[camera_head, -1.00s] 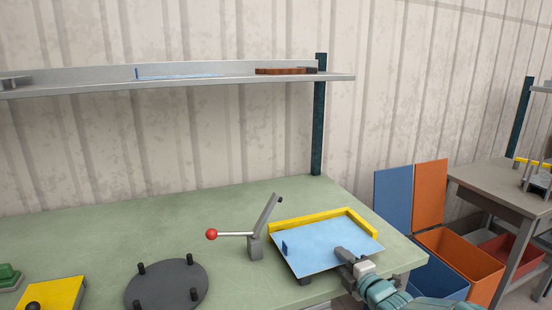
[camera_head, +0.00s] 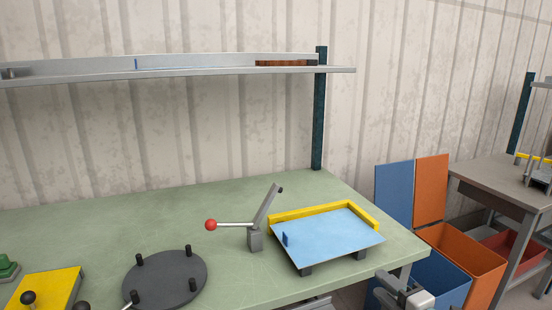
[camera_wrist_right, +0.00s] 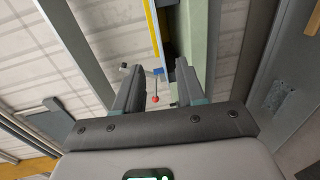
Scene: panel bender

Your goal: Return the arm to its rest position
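My right gripper (camera_head: 404,294) is at the bottom edge of the head view, off the bench's front right corner and apart from the bender. In the right wrist view its two fingers (camera_wrist_right: 160,85) stand apart with nothing held between them. A light blue panel (camera_head: 330,240) lies on the bender with the yellow edge stop (camera_head: 322,211) behind it. The bender's lever with a red ball (camera_head: 211,225) stands left of the panel, and the red ball also shows in the right wrist view (camera_wrist_right: 155,99). My left gripper is in neither view.
Blue (camera_head: 438,277) and orange (camera_head: 462,258) bins stand right of the green bench (camera_head: 100,230), close to my right gripper. A dark round plate with pegs (camera_head: 165,280) and a yellow block (camera_head: 45,289) lie on the bench. A shelf (camera_head: 190,73) runs above.

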